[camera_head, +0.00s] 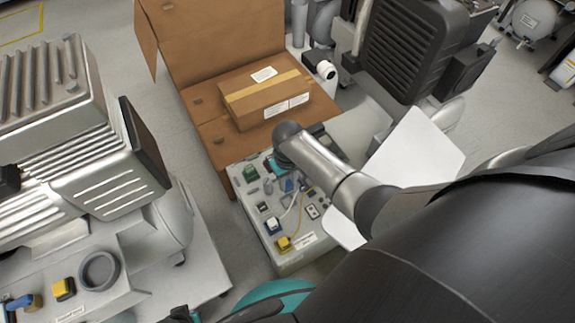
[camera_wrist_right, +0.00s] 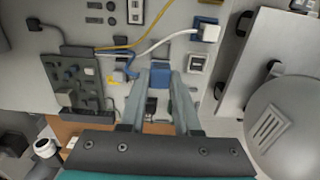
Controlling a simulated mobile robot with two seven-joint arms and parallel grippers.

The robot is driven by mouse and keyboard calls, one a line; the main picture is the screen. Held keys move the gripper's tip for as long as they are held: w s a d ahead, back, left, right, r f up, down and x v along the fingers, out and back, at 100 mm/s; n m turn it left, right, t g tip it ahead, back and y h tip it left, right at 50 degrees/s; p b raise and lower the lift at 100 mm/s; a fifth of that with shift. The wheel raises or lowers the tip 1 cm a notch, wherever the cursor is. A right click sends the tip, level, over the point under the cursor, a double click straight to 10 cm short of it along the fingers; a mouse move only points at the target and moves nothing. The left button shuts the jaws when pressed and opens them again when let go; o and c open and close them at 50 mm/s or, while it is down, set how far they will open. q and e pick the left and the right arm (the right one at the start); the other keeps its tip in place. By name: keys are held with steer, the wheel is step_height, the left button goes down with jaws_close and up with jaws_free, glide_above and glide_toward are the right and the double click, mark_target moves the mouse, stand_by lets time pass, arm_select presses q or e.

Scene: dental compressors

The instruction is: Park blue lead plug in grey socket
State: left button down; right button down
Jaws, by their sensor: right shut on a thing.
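My right gripper (camera_head: 287,180) reaches down over the pale panel (camera_head: 290,262). In the right wrist view its two fingers (camera_wrist_right: 166,82) are closed on a blue plug (camera_wrist_right: 160,74) near their tips. A pale grey framed socket (camera_wrist_right: 197,63) is right of the fingers, apart from the held plug. A dark fitting (camera_wrist_right: 152,106) shows between the fingers. Whether the held plug touches the panel is unclear. My left gripper is not clearly seen.
A yellow plug (camera_head: 284,243) with a yellow lead sits near the panel's front edge. A green fitting (camera_head: 250,173) is at its left. A cardboard box (camera_head: 265,95) stands behind. Large compressors stand at left (camera_head: 75,150) and back right (camera_head: 400,45). Grey floor lies between.

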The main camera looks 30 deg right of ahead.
steer(key=shift+f+b, duration=2.45)
steer(key=shift+f, duration=1)
steer(key=shift+f, duration=0.2)
steer(key=shift+f, duration=0.2)
steer(key=shift+f, duration=0.4)
steer(key=shift+f+b, duration=0.2)
steer(key=shift+b, duration=0.15)
steer(key=shift+c, duration=1.1)
jaws_free()
